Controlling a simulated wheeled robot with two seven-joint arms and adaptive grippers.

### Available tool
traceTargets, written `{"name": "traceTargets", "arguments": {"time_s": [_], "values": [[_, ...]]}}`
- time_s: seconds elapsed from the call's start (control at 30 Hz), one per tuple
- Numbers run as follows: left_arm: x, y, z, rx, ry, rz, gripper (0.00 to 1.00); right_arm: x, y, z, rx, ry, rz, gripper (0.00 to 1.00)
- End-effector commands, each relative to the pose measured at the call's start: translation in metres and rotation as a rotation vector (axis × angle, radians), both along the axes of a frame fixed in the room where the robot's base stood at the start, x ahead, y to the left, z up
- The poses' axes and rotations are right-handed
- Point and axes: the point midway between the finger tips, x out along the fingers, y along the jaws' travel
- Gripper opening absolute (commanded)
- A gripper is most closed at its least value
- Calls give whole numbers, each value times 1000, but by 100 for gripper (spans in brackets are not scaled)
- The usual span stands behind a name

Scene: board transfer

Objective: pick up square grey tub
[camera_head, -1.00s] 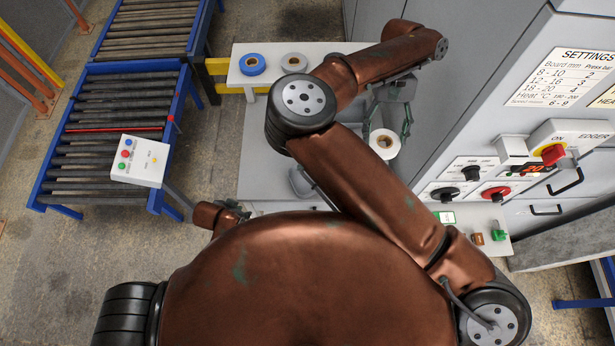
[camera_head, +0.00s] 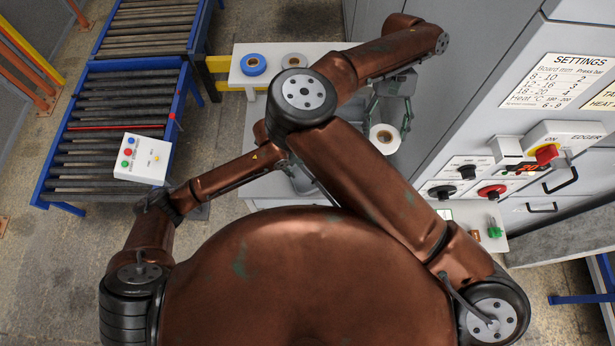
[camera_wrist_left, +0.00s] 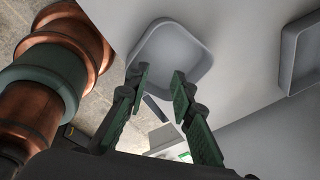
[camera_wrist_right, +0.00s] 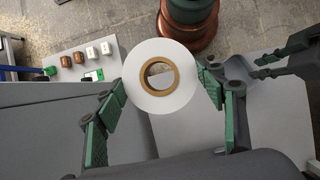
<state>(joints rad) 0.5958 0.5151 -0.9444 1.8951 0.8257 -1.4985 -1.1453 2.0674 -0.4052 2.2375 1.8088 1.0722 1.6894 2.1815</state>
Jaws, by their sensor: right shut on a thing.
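A square grey tub (camera_wrist_left: 172,48) with rounded corners stands on the light grey surface in the left wrist view. My left gripper (camera_wrist_left: 160,78) is open in front of its near side, fingers apart, with nothing between them. In the head view my arms largely hide the tub and this gripper. My right gripper (camera_wrist_right: 162,88) is shut on a white roll (camera_wrist_right: 142,93) with a brown core. The roll also shows below that gripper in the head view (camera_head: 376,146).
A second grey tub (camera_wrist_left: 291,62) is at the right edge of the left wrist view. A blue roll (camera_head: 253,65) and another pale roll (camera_head: 295,61) lie on the back bench. The grey machine (camera_head: 455,100) stands close on the right; a roller conveyor (camera_head: 105,105) is at left.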

Motion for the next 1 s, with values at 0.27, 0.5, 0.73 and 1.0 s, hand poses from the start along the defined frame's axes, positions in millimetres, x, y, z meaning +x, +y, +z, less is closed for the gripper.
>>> {"name": "traceTargets", "arguments": {"time_s": [0.27, 0.5, 0.73, 1.0], "values": [[24, 29, 26, 173, -17, -313, 22, 0, 0, 6, 0, 0, 0, 37], [28, 38, 22, 214, -7, -384, 22, 0, 0, 9, 0, 0, 0, 37], [28, 36, -17, 213, -7, -383, 22, 0, 0, 17, 0, -1, 0, 37], [30, 35, -39, 212, -10, -382, 22, 0, 0, 21, 0, -1, 0, 37]]}}
